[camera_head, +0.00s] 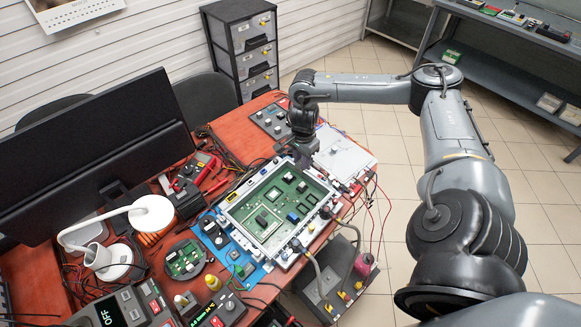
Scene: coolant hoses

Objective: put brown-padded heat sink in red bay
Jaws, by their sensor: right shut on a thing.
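My right gripper (302,160) points down over the back edge of a white frame with a green circuit board (268,228). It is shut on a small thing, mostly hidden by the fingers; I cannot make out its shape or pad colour. I cannot pick out a red bay or a brown pad for certain at this size. My left gripper is not in view.
The red-brown table (240,125) is crowded. A large black monitor (90,160) and a white lamp (152,213) stand at left. A grey panel with knobs (270,122) lies behind the board. Cables and hoses hang over the right edge (372,190).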

